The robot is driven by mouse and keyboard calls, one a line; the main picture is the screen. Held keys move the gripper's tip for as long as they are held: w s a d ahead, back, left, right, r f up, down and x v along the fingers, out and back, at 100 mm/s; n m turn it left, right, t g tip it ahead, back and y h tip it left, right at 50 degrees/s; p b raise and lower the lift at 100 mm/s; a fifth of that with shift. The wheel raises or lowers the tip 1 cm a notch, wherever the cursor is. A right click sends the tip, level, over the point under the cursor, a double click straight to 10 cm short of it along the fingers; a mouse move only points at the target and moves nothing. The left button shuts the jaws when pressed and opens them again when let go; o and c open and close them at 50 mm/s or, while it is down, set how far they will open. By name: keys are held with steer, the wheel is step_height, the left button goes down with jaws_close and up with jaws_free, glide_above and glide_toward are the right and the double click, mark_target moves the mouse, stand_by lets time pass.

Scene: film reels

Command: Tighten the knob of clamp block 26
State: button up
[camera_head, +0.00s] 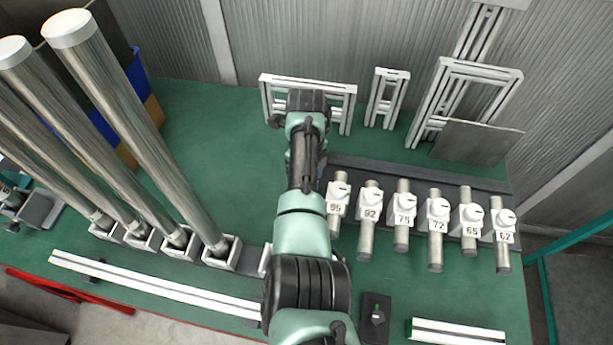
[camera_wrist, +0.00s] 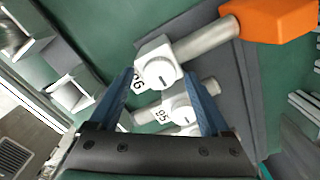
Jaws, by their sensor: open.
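In the wrist view a white clamp block (camera_wrist: 150,47) holds a grey rod (camera_wrist: 205,42). Its tilted label (camera_wrist: 137,84) seems to read 26, partly behind the left finger. Its round white knob (camera_wrist: 160,73) has a short dark mark and faces the camera. My gripper (camera_wrist: 159,76) is open, its two blue fingers on either side of the knob. I cannot tell whether they touch it. In the head view my arm hides this block and the gripper's fingers.
An orange piece (camera_wrist: 272,20) is on the rod's far end. Block 95 (camera_wrist: 181,108) is close beside the right finger. In the head view, more numbered blocks such as 92 (camera_head: 371,193) stand in a row to the right. Tall metal cylinders (camera_head: 135,140) rise at left.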

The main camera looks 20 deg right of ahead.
step_height(320, 180, up, 13)
stand_by(0.5)
stand_by(0.4)
steer(key=w+a+r+n+t+h, duration=0.1)
steer(key=w+r+n+t, duration=0.3)
steer(key=r, duration=0.5)
steer(key=w+r+n+t+h, duration=0.2)
steer(key=r+n+t, duration=0.35)
steer(key=r, duration=0.35)
steer(key=w+a+r+n+t+h, duration=0.1)
steer(key=w+r+n+t, duration=0.25)
steer(key=r+n, duration=0.35)
steer(key=s+a+r+n+t, duration=0.3)
steer(key=s+a+r+t, duration=0.1)
steer(key=r, duration=0.5)
steer(key=s+a+r+n+t, duration=0.3)
steer(key=a+r+n+t, duration=0.1)
steer(key=r, duration=0.4)
steer(key=s+a+r+n+t+y, duration=0.2)
steer(key=s+a+r+n+t, duration=0.1)
steer(key=s, duration=0.4)
steer(key=s+a+r+n+t+y, duration=0.2)
steer(key=s+a+r+n+t, duration=0.1)
steer(key=s+r+n, duration=0.2)
step_height(320, 180, up, 3)
steer(key=s, duration=0.2)
steer(key=shift+s+a+r, duration=0.2)
steer(key=shift+s+a, duration=0.05)
steer(key=shift+s, duration=0.15)
